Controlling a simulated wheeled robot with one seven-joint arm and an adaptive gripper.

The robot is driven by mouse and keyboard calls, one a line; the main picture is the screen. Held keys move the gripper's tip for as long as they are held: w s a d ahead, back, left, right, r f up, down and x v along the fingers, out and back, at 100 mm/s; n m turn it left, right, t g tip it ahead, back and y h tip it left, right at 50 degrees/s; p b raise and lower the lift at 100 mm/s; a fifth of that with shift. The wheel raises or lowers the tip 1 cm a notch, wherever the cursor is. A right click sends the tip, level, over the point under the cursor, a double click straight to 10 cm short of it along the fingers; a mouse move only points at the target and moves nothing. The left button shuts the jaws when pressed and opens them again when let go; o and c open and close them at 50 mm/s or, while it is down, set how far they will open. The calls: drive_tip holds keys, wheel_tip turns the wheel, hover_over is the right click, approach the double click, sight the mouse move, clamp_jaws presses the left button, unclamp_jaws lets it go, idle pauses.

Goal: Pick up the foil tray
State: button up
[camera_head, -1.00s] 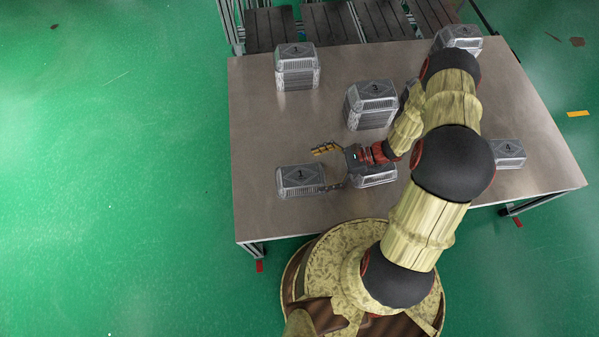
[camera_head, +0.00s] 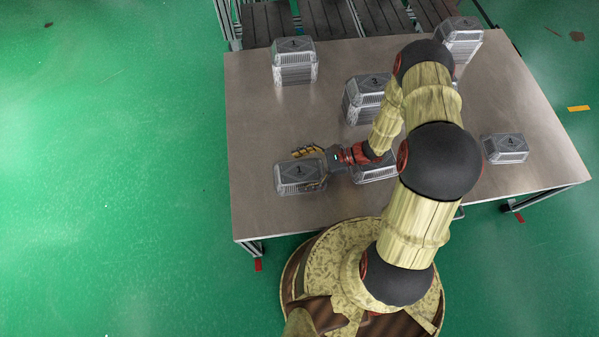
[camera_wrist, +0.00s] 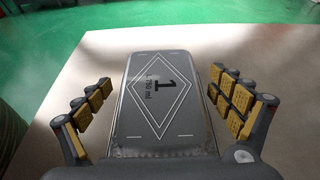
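A silver foil tray (camera_head: 299,178) with a grey lid marked "1" sits at the front left of the table. In the wrist view the tray (camera_wrist: 160,100) lies between the two yellow-padded fingers, its lid reading "1" and "750 ml". My gripper (camera_head: 312,168) is open around it, one finger on its far side and one on its near side. In the wrist view my gripper (camera_wrist: 162,100) shows a gap between each finger and the tray. The tray's right end is partly hidden by my gripper in the head view.
The table (camera_head: 255,120) also bears a stack (camera_head: 294,62) at back left, a stack marked "3" (camera_head: 367,100), another at back right (camera_head: 461,38) and a tray marked "4" (camera_head: 506,149). Another tray (camera_head: 374,172) sits under my wrist. The table's left side is clear.

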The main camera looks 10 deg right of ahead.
drive_tip(key=c, duration=0.5)
drive_tip(key=shift+c, duration=0.2)
